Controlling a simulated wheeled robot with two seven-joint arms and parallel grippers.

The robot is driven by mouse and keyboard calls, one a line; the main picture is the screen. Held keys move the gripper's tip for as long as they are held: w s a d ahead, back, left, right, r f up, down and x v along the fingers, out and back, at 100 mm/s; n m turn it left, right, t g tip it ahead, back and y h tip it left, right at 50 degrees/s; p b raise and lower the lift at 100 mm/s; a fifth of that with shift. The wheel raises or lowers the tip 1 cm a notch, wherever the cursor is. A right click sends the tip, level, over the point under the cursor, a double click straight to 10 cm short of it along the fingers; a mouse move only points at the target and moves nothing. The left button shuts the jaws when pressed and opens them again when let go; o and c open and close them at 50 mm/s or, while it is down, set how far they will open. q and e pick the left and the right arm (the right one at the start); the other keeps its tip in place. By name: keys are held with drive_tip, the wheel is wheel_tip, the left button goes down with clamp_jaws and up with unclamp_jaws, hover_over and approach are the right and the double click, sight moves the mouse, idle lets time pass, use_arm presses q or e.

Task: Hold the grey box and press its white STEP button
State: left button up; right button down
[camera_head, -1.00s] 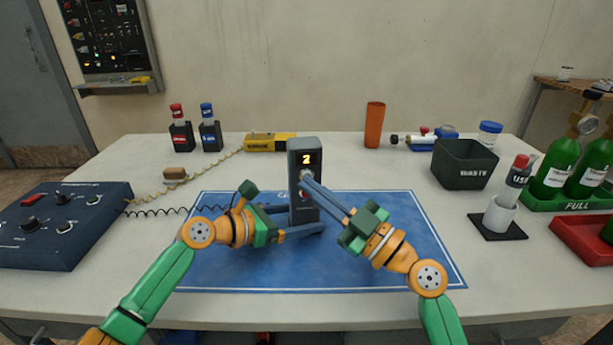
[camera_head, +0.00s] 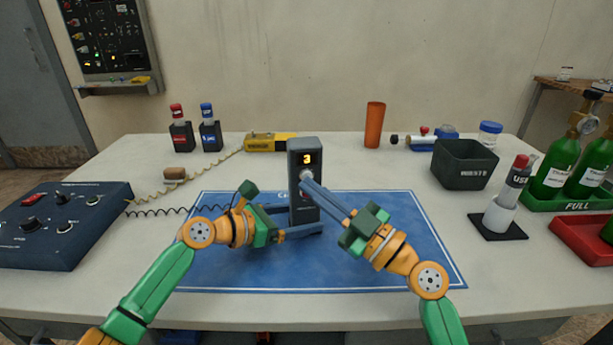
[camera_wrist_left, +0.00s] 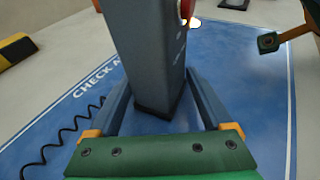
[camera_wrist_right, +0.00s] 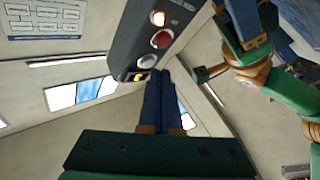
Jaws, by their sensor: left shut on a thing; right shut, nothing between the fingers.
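The grey box (camera_head: 304,160) stands upright on the blue mat (camera_head: 370,270), its lit display reading 3. My left gripper (camera_head: 298,222) is shut around the lower part of the box; the left wrist view shows a finger on each side of the box (camera_wrist_left: 150,55). My right gripper (camera_head: 306,182) is shut and empty, with its tips at the button area below the display. In the right wrist view the box front (camera_wrist_right: 135,45) shows a red button (camera_wrist_right: 161,39) and lit parts; contact cannot be told for certain.
A blue control panel (camera_head: 60,222) with coiled cords is at the left. An orange cup (camera_head: 374,125) stands behind. The mat's front is clear.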

drive_tip(key=shift+s, duration=0.4)
drive_tip(key=s, duration=0.5)
drive_tip(key=shift+d, duration=0.35)
idle(0.4)
use_arm(q)
drive_tip(key=o, duration=0.8)
drive_tip(key=shift+c, duration=0.2)
